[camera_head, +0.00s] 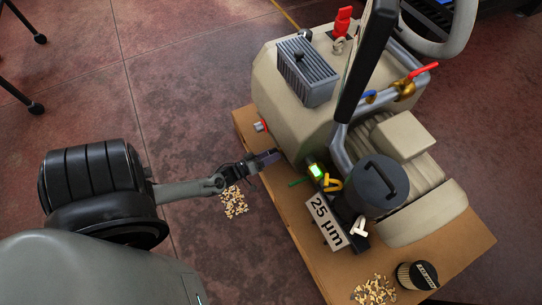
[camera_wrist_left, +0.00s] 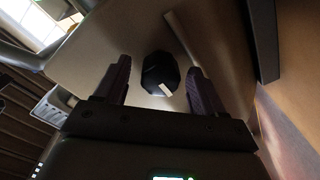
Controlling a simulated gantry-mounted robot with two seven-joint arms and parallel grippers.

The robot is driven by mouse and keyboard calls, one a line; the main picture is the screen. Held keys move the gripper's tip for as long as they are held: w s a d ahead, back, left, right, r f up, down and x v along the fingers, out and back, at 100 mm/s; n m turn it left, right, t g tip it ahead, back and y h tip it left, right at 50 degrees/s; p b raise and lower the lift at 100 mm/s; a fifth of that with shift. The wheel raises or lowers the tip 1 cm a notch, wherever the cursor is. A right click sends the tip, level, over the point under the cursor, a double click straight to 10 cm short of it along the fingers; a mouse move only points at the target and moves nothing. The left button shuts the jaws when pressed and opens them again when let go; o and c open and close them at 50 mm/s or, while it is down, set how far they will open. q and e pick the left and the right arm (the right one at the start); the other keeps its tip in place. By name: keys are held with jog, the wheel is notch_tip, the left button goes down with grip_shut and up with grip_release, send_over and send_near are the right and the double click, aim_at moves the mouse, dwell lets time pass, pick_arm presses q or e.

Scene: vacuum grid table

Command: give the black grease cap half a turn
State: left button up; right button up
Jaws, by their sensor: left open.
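In the left wrist view, the black grease cap (camera_wrist_left: 160,74) is a dark faceted knob with a white mark on its near edge. It sits against the beige machine body (camera_wrist_left: 120,35). My left gripper (camera_wrist_left: 158,78) is open, with one finger on each side of the cap. Gaps show between the fingers and the cap, and I cannot tell its depth between them. In the head view my left gripper (camera_head: 268,158) reaches the lower left side of the beige machine (camera_head: 310,125). The cap is hidden there. My right gripper is not in view.
A cardboard-coloured base (camera_head: 285,210) lies under the machine. A "25 µm" sign (camera_head: 325,222), a black lidded canister (camera_head: 376,187) and a small lit green display (camera_head: 316,171) are right of the gripper. Brown granules (camera_head: 234,202) lie on the floor.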

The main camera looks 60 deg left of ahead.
pick_arm(q)
jog(key=shift+w, duration=0.25)
jog(key=shift+c, duration=0.5)
jog(key=c, duration=1)
jog(key=shift+o, duration=0.2)
jog(key=shift+m, duration=0.3)
